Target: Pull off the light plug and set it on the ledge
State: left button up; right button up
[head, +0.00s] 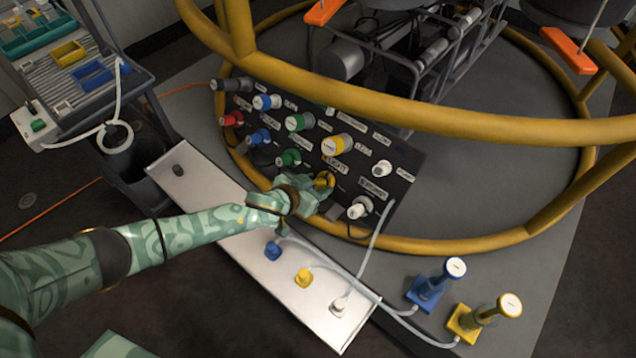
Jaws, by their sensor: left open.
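The dark connector panel (400,153) stands inside the yellow ring frame and bears several coloured plugs with small labels, too small to read surely. My left gripper (318,188) is open at the panel's lower middle, at a yellow plug (324,179). I cannot tell whether this is the light plug, or whether the fingers touch it. The pale metal ledge (215,190) runs below the panel. On it are a dark plug (178,170), a blue plug (272,251), a yellow plug (303,278) and a white plug (340,306). My right gripper is not in view.
A white plug (360,208) sits on the panel right of my gripper, near a pale hanging cable (373,243). Blue (428,287) and yellow (482,316) handled units stand at lower right. A cart (85,85) is at upper left. The ledge's left half is mostly bare.

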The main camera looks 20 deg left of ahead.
aim_at(314, 187)
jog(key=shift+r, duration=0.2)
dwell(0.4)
